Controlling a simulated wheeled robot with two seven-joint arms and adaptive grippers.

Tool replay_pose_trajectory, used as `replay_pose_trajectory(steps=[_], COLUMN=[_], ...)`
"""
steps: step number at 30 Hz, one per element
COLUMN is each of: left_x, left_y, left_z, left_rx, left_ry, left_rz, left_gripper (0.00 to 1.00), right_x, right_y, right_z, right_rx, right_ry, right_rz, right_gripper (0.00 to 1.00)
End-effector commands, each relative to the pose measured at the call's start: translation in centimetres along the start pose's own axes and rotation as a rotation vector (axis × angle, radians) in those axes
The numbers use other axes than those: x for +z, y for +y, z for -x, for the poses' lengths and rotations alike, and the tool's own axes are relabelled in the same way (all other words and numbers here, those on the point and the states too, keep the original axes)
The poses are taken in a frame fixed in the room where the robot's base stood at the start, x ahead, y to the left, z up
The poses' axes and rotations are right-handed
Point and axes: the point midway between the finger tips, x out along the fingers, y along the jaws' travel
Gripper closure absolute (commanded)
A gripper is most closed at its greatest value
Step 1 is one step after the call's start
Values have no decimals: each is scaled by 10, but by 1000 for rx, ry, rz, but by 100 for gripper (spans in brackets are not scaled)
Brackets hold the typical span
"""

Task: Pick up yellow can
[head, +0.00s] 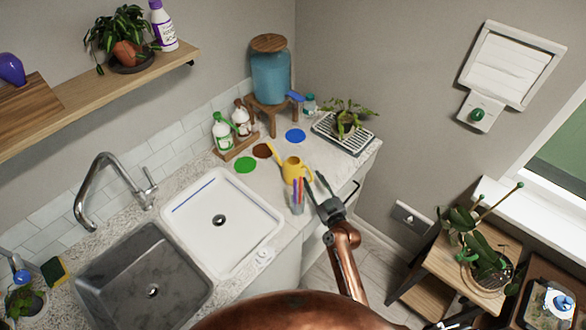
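The yellow can (293,169), a small watering can with a spout, stands upright on the speckled counter near its front edge. My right gripper (316,182) is just to the right of the can, above the counter's front edge. Its two dark fingers look spread apart, with nothing visible held between them. I cannot tell whether a finger touches the can.
A cup of coloured pens (298,196) stands close in front of the can. Green (245,165), brown (262,151) and blue (295,136) discs lie behind it. A potted plant on a rack (357,142) is behind right. The white sink (243,228) is left.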

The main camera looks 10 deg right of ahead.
Motion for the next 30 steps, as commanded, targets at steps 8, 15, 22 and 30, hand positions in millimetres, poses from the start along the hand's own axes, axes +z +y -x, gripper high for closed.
replay_pose_trajectory(steps=[8,15,22,30], left_x=[-34,-41,-24,-20], left_y=[-2,-3,-2,-1], left_z=[2,2,2,2], left_rx=[-2,-3,-1,-1], left_ry=[43,52,30,25], left_rz=[-7,-9,-6,-5], left_gripper=[60,60,60,60], right_x=[1,1,1,1], right_y=[1,1,1,1], right_z=[-24,-24,-23,-23], right_rx=[2,2,2,2], right_ry=[-1,-1,-1,-2], right_rz=[-1,-1,0,0], right_gripper=[70,74,90,100])
